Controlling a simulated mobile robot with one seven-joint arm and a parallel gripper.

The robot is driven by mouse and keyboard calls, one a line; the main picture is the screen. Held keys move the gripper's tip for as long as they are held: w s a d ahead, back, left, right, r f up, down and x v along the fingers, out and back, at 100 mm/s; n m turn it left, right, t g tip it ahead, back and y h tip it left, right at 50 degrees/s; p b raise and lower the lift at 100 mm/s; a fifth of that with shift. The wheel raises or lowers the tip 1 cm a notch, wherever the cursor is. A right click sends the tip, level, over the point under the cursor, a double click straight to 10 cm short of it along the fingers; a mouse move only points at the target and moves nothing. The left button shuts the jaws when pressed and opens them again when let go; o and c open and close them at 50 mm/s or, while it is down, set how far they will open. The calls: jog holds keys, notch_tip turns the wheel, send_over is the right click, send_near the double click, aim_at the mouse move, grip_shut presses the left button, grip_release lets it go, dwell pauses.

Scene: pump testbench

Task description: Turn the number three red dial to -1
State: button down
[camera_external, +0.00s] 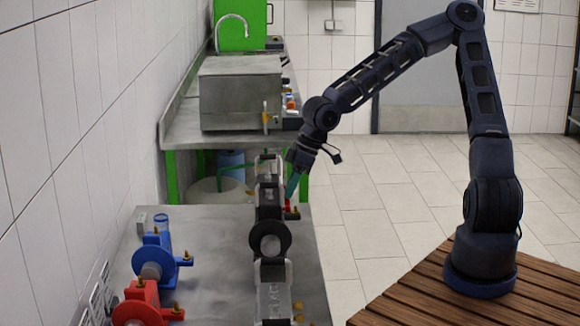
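My gripper (291,192) is at the far right edge of the metal bench, pointing down from the wrist. Its teal fingers end at a small red part (288,205), which may be a red dial. I cannot tell whether they touch it, or whether the fingers are open or shut. The part is too small for me to read a number or setting, and the gripper partly covers it. I cannot tell which dial is number three.
The near bench (205,260) carries a row of black and clear pump parts (270,240) along its right side. A blue pump (155,260) and a red pump (140,305) stand at its left. Another bench with a metal box (240,92) is behind.

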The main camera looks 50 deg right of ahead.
jog(key=shift+s+a+n+t+h, duration=0.15)
jog(key=shift+a+n+t+h, duration=0.05)
jog(key=shift+t+h, duration=0.45)
jog(key=shift+s+a+n+t+h, duration=0.15)
jog(key=shift+n+t+h, duration=0.05)
jog(key=shift+t+h, duration=0.45)
dwell(0.4)
jog(key=shift+s+a+n+t+h, duration=0.1)
jog(key=shift+s+n+t+h, duration=0.15)
jog(key=shift+t+h, duration=0.5)
dwell(0.5)
jog(key=shift+f, duration=0.1)
jog(key=c, duration=1.6)
grip_release()
jog(key=shift+v, duration=5.4)
